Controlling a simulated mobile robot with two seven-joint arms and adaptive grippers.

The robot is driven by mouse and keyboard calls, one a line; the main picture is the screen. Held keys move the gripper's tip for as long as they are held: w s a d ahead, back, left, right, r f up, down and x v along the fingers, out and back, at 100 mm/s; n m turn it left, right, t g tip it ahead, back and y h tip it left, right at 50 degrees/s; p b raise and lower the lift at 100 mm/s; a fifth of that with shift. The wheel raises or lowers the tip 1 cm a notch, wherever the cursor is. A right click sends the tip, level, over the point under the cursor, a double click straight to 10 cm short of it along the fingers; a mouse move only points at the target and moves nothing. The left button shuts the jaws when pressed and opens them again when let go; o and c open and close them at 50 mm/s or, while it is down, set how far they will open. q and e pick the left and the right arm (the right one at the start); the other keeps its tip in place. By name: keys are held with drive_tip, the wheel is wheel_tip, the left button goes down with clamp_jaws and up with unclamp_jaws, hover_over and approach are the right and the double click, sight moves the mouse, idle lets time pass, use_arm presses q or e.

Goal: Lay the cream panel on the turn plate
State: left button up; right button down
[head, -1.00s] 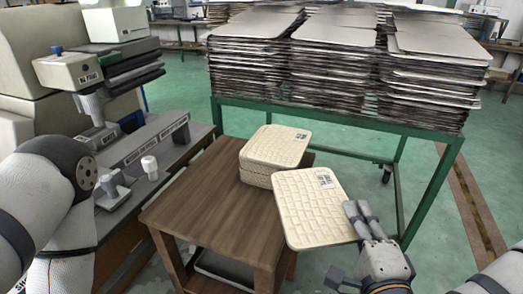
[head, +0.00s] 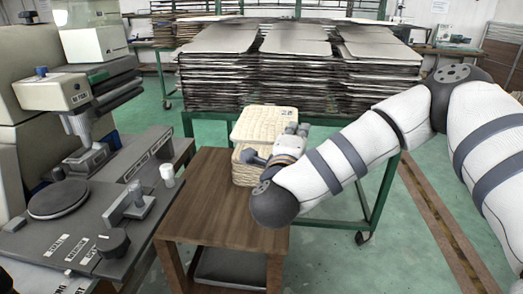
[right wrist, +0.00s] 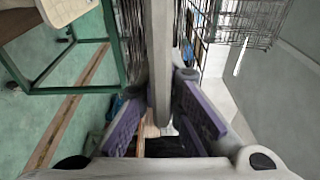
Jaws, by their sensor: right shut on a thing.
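The cream panel (head: 262,121) has a woven-looking face and a small printed label. My right gripper (head: 290,136) is shut on its near right edge, and the panel appears in front of or above the stack of cream panels (head: 243,172). In the right wrist view the held panel (right wrist: 160,60) shows edge-on between the purple finger pads (right wrist: 162,110). The turn plate (head: 57,199) is a dark, bare round disc on the grey bench at the left. My right forearm hides part of the wooden table. My left gripper is out of view.
The brown wooden table (head: 215,205) stands between the bench and my right arm. Large stacks of grey sheets (head: 300,75) fill the green-framed table behind.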

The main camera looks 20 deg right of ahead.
drive_tip(key=w+d+f+b, duration=0.1)
drive_tip(key=w+d+f, duration=0.6)
drive_tip(key=w+f, duration=0.4)
drive_tip(key=shift+w+f+b, duration=0.2)
drive_tip(key=shift+f+b, duration=0.1)
drive_tip(key=shift+f, duration=0.9)
drive_tip(key=c, duration=1.8)
unclamp_jaws()
drive_tip(key=shift+d, duration=0.1)
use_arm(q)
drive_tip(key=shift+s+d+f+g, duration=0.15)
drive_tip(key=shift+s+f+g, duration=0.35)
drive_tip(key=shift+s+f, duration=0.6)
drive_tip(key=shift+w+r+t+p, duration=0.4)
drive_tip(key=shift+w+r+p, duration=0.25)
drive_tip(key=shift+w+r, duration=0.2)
use_arm(e)
drive_tip(key=v, duration=1.2)
drive_tip(key=shift+r, duration=0.3)
